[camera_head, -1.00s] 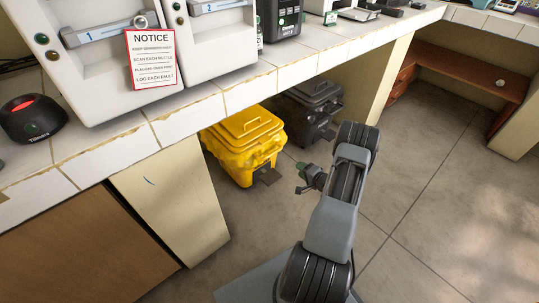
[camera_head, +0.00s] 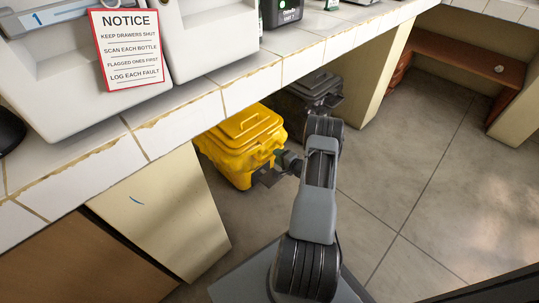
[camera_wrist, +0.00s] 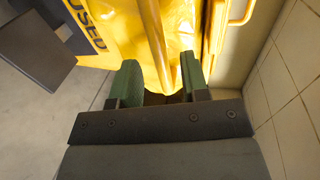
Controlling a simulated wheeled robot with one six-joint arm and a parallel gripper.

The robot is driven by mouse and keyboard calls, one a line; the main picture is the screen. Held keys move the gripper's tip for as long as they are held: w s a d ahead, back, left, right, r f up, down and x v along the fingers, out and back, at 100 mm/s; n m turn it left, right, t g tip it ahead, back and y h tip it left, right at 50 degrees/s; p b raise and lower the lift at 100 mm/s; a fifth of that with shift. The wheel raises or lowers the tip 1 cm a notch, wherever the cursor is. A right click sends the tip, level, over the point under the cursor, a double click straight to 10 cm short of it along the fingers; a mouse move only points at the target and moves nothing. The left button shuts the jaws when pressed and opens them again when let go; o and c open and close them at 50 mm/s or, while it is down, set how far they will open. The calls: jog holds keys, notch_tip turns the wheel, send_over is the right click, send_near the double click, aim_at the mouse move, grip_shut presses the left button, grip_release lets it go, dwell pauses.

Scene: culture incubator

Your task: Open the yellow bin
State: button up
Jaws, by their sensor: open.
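The yellow bin (camera_head: 240,140) stands on the floor under the counter with its lid (camera_head: 246,124) down. A dark flat plate (camera_head: 269,178) sticks out low at its front. My gripper (camera_head: 283,160) is at the bin's front right side, partly hidden by my arm. In the wrist view my gripper (camera_wrist: 158,78) is open, its two green pads either side of a yellow ridge on the bin (camera_wrist: 180,35). I cannot tell whether the pads touch it.
A dark grey bin (camera_head: 316,92) stands behind and right of the yellow one. The tiled counter (camera_head: 185,121) overhangs both, with a beige panel (camera_head: 165,215) at left. The floor (camera_head: 400,190) to the right is clear.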

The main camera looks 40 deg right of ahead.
jog(key=shift+b+x, duration=0.75)
jog(key=shift+x, duration=2)
grip_shut()
